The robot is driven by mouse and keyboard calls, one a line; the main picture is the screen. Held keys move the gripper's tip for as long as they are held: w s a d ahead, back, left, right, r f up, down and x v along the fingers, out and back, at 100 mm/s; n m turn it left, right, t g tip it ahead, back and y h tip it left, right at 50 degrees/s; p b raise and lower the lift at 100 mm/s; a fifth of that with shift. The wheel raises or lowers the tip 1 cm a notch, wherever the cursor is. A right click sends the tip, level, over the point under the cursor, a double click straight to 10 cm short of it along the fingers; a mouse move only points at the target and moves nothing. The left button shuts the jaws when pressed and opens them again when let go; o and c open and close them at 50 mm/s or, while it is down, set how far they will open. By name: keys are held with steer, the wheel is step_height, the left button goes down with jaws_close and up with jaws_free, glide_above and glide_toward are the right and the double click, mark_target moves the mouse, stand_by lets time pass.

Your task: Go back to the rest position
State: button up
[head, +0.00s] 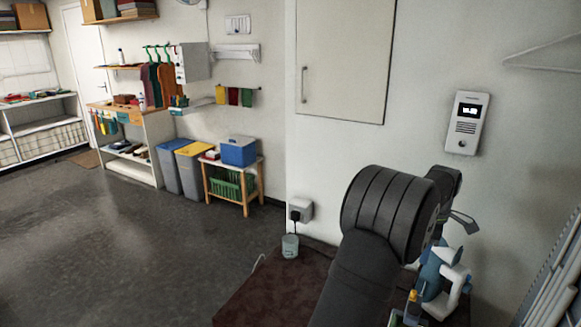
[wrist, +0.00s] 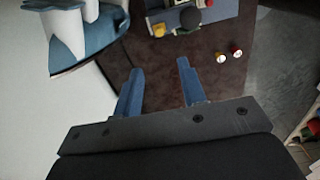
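My gripper (wrist: 159,82) shows in the wrist view with its two blue fingers apart. Nothing is between them, and they are over a dark brown surface. In the head view my dark arm rises at the lower right, and the fingers cannot be made out clearly there. The rest position is not marked in either view.
A blue and white object (head: 440,272) stands beside my arm; a similar one (wrist: 80,30) is near the gripper in the wrist view. A tray (wrist: 215,12) and two small items (wrist: 228,55) lie beyond the fingers. A small cup (head: 290,246) stands by the wall socket.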

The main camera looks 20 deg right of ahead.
mark_target(415, 291)
step_height(415, 291, down, 14)
steer(key=shift+f, duration=0.25)
steer(key=shift+s+f, duration=0.1)
steer(key=shift+f, duration=0.15)
steer(key=shift+s+d+r, duration=0.1)
steer(key=shift+s+d, duration=0.2)
steer(key=shift+d, duration=0.1)
